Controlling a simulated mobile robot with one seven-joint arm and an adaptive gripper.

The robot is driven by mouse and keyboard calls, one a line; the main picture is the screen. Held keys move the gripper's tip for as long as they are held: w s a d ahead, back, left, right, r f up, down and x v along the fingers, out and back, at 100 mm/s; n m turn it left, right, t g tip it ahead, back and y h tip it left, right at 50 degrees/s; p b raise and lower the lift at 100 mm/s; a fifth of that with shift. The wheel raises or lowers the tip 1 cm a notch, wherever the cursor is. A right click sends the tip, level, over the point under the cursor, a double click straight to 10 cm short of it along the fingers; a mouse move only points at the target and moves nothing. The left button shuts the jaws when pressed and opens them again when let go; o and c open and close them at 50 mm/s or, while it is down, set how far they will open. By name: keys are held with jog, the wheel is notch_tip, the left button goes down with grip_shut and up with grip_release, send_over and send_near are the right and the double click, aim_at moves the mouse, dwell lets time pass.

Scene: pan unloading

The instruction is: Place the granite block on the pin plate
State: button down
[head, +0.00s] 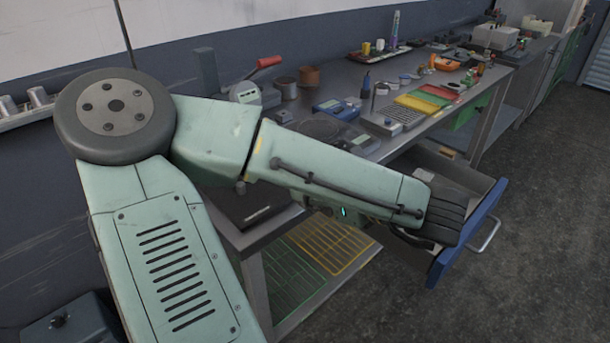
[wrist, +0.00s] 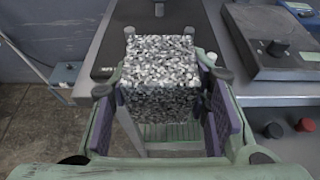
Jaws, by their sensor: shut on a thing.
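The granite block (wrist: 160,75), speckled grey and white, is in the wrist view, gripped between the purple-padded fingers of my gripper (wrist: 163,98). A flat dark plate (wrist: 112,48), which looks like the pin plate, lies behind and to both sides of the block's upper part; one small upright pin shows on it at the top of the view. The block hides part of this plate. I cannot tell whether block and plate touch. In the head view the dark plate (head: 252,207) lies on the near bench end, partly behind my arm. My gripper and the block are hidden there.
A scale-like device (wrist: 268,42) stands right of the plate, with black and red knobs (wrist: 305,125) nearer. In the head view, the steel bench (head: 478,88) carries several tools and colored trays (head: 430,97). An open drawer with a blue front (head: 470,232) juts out below my arm.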

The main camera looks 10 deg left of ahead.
jog(key=shift+f+b+x, duration=0.2)
jog(key=shift+b+x, duration=0.2)
jog(key=shift+x, duration=2.95)
jog(key=shift+w+a, duration=0.55)
jog(key=shift+a, duration=0.15)
jog(key=shift+w+a+f+b, duration=0.1)
jog(key=shift+w+a+b, duration=0.65)
jog(key=shift+a, duration=0.25)
jog(key=shift+w+a+b, duration=0.7)
jog(key=shift+w+a, duration=0.1)
jog(key=shift+a, duration=0.2)
jog(key=shift+w+a, duration=0.2)
jog(key=shift+a, duration=0.15)
jog(key=shift+w+a, duration=1.05)
jog(key=shift+a, duration=0.3)
jog(key=shift+w+a, duration=1.1)
jog(key=shift+a, duration=0.3)
jog(key=shift+f+b, duration=0.5)
jog(key=shift+f, duration=0.15)
jog(key=shift+f, duration=0.25)
